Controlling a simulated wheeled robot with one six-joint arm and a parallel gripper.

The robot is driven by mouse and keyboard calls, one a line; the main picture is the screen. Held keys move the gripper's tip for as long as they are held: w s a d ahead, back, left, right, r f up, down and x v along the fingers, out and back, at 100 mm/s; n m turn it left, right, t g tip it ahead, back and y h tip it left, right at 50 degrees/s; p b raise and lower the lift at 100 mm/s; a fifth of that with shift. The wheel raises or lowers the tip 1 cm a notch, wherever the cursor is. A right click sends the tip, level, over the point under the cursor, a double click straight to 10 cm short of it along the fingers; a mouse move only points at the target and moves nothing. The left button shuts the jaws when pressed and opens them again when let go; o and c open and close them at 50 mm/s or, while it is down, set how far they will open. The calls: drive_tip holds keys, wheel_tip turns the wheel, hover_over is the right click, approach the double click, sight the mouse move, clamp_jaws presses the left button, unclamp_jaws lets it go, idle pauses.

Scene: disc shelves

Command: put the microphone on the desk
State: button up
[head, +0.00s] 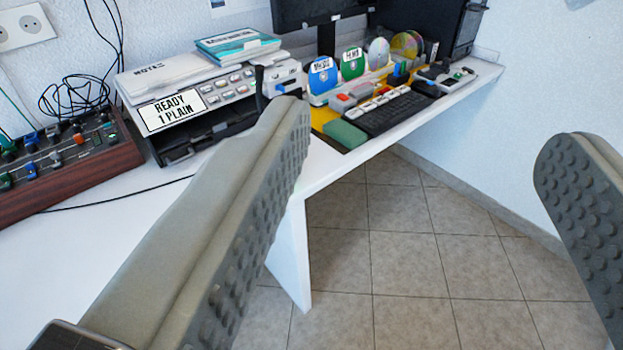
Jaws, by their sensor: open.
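My gripper (428,128) is open, with one grey padded finger at the left and the other at the right edge. Nothing is between the fingers but a view of the desk and floor. The white desk (95,255) runs from the lower left to the back right. I cannot make out a microphone for certain. A small dark upright shape (260,84) shows just behind the left fingertip, and I cannot tell what it is. The left finger hides part of the desk.
A printer-like box (200,95) with a "READY 1 PLAIN" label stands on the desk. A wood-sided mixer (80,170) is at left. A black keyboard (397,112), discs and a monitor (310,12) crowd the right part. The front-left desk top is bare; tiled floor (400,260) is open.

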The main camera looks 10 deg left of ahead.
sight(262, 74)
drive_tip(key=shift+w+r, duration=0.1)
drive_tip(key=c, duration=0.4)
drive_tip(key=w+t, duration=0.1)
drive_tip(key=w, duration=0.7)
drive_tip(key=shift+n, duration=0.4)
drive_tip(key=w+a+f+n+g+y, duration=0.2)
drive_tip(key=w+a+f+n+y, duration=0.3)
drive_tip(key=w+f, duration=0.4)
drive_tip(key=w+a+f+n+g+y, duration=0.25)
drive_tip(key=w+a+f+y, duration=0.4)
drive_tip(key=w, duration=0.45)
drive_tip(key=shift+m, duration=0.25)
drive_tip(key=shift+s+a+x, duration=0.1)
drive_tip(key=shift+a+x, duration=0.05)
drive_tip(key=shift+x, duration=3.9)
drive_tip(key=shift+s+a+x, duration=0.1)
drive_tip(key=shift+x, duration=4)
